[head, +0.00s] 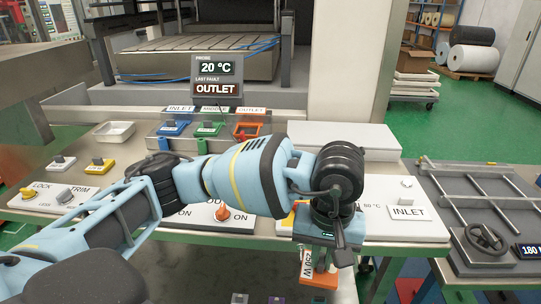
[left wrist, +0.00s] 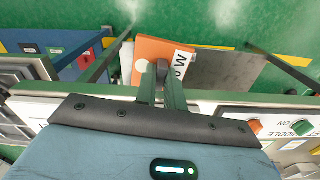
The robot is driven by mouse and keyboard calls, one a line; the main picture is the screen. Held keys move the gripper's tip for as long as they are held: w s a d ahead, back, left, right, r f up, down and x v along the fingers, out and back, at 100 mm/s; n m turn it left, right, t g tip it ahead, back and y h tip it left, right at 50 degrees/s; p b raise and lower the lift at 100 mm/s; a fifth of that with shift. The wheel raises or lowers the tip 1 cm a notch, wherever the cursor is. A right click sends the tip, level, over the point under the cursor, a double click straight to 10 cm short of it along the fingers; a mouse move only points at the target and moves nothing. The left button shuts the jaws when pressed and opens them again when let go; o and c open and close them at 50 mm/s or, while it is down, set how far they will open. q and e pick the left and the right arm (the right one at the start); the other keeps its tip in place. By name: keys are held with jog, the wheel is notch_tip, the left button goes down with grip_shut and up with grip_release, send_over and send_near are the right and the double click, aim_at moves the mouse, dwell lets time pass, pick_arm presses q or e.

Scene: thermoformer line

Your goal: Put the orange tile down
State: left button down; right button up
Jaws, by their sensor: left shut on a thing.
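My left gripper (head: 322,262) is shut on the orange tile (head: 319,281), which has a white "250 W" label. The tile hangs from the jaws at the front edge of the bench. In the left wrist view the two fingers (left wrist: 161,72) close on the orange tile (left wrist: 150,48), with its white label on the right side. Green floor and a grey surface show behind it. My forearm and wrist hide the middle of the bench panels. My right gripper is not in view.
A rack (head: 158,143) holds blue, green and orange parts under INLET, MIDDLE and OUTLET labels. A display (head: 217,76) reads 20 °C, last fault OUTLET. A white tray (head: 114,132) stands left, an INLET panel (head: 424,212) right. A frame with a handwheel (head: 486,240) stands further right.

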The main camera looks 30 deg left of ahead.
aim_at(318, 282)
pick_arm(q)
jog(key=s+f+m, duration=0.1)
jog(key=s, duration=0.1)
jog(key=s+d+f+m, duration=0.1)
jog(key=m, duration=0.1)
jog(key=shift+s+d, duration=0.1)
jog(key=shift+s, duration=0.25)
jog(key=s+a+f+m, duration=0.1)
jog(key=a+f, duration=0.1)
jog(key=a, duration=0.7)
jog(key=shift+s+a+f, duration=0.2)
jog(key=shift+a+f, duration=0.05)
jog(key=shift+f, duration=0.15)
